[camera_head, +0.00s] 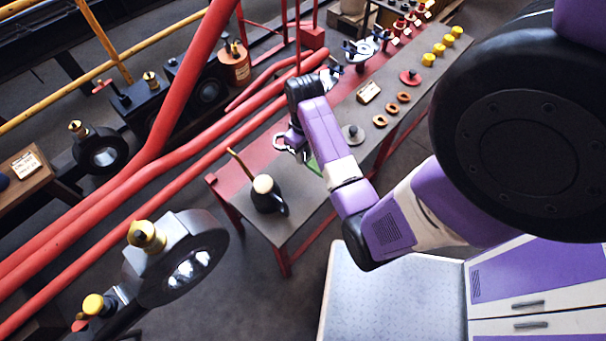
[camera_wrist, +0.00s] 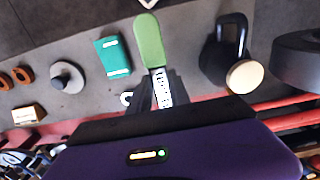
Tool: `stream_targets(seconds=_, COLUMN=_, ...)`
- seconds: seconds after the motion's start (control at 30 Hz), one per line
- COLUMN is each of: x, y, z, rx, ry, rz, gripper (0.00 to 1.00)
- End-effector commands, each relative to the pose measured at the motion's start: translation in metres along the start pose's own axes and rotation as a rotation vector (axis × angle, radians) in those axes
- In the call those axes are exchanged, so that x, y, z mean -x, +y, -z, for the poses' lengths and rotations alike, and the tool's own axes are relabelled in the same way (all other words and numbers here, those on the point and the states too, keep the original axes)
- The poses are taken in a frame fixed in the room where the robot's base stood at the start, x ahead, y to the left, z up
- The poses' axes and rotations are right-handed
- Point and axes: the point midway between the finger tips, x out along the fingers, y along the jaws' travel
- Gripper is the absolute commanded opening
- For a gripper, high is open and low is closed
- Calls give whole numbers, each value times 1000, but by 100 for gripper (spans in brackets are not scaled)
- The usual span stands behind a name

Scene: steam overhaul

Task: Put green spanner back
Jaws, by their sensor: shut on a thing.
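The green spanner (camera_wrist: 149,40) has a green handle that points up the wrist view, away from my gripper (camera_wrist: 158,92). A pale marked strip shows on its shank between the fingers. My gripper is shut on the spanner, over the grey bench top (camera_head: 299,218). In the head view my gripper (camera_head: 296,140) is at the bench's pipe side. A bit of green handle (camera_head: 313,166) shows beside my arm, which hides much of the rest. I cannot tell whether the spanner touches the bench.
A black oil can (camera_head: 268,198) with a pale lid stands close by. A teal block (camera_wrist: 113,57) and a grey round piece with a knob (camera_wrist: 66,77) are on the other side. Red pipes (camera_head: 205,150) run behind the bench. Orange rings (camera_head: 380,121) lie farther along.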

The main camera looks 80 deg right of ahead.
Motion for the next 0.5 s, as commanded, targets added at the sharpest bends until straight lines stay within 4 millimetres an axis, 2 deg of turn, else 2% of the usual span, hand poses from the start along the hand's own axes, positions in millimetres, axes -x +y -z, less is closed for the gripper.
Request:
stream_targets(seconds=0.1, x=-29, y=0, z=-1, rx=-1, ry=-4, rz=2, gripper=0)
stream_targets(seconds=0.23, x=-56, y=0, z=-1, rx=-1, ry=-2, rz=1, gripper=0)
stream_targets(seconds=0.4, x=-78, y=0, z=0, rx=-1, ry=0, rz=0, gripper=0)
stream_targets(seconds=0.5, x=-82, y=0, z=0, rx=-1, ry=1, rz=0, gripper=0)
